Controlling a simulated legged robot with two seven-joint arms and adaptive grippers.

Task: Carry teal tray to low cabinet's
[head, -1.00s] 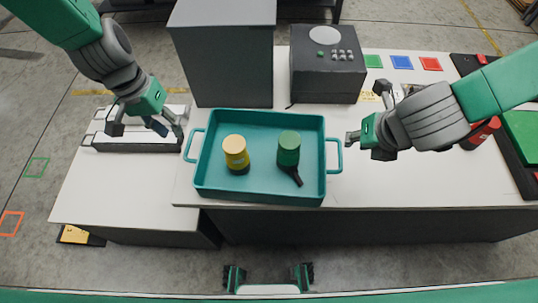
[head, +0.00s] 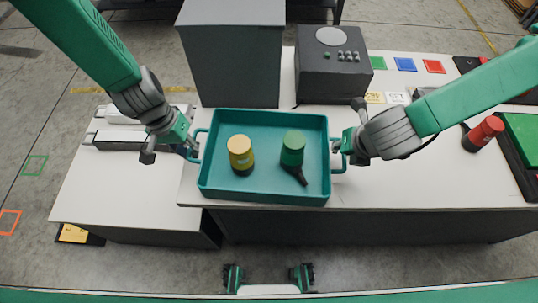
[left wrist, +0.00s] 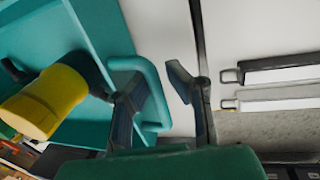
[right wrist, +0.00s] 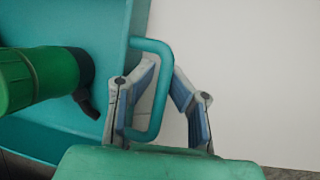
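The teal tray (head: 266,165) lies on the white table, near its left front edge, holding a yellow-topped cylinder (head: 240,153) and a green cylinder (head: 292,148) with a dark nozzle. A lower white-topped cabinet (head: 120,190) stands to the left. My left gripper (head: 193,150) is open at the tray's left handle; in the left wrist view its fingers straddle the handle bar (left wrist: 152,82), one inside the loop. My right gripper (head: 341,146) is open at the right handle; in the right wrist view its fingers stand either side of the bar (right wrist: 160,90).
A tall grey box (head: 231,60) and a dark control box (head: 331,75) stand behind the tray. Two long handled cases (head: 125,140) lie at the low cabinet's back. The cabinet's front is clear.

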